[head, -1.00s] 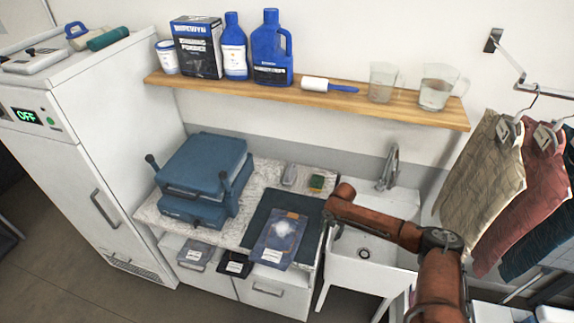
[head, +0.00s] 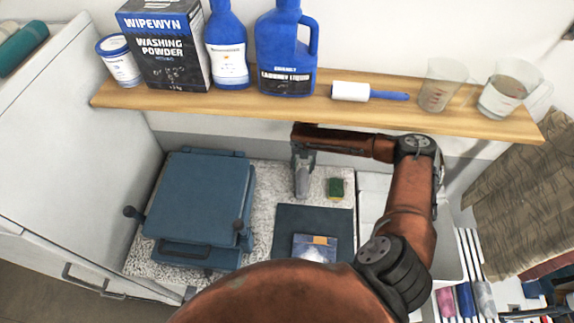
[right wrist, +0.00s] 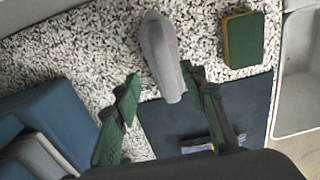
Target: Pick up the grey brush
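The grey brush (head: 301,186) lies on the speckled countertop (head: 264,180), left of the green and yellow sponge. In the right wrist view the brush (right wrist: 160,52) is a long, smooth grey shape, its near end pointing between my fingers. My right gripper (head: 303,158) points down over the brush and partly hides it in the head view. In the right wrist view its two green-lit fingers (right wrist: 165,105) stand apart, one on each side of the brush's near end, with nothing clasped. Contact cannot be told. My left gripper is not in view.
The sponge (head: 335,187) lies close on the right. A dark mat (head: 290,222) with a packet (head: 315,247) lies in front. A blue press (head: 200,200) stands left. A wooden shelf (head: 390,114) with bottles overhangs behind, and the sink (head: 373,200) is right.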

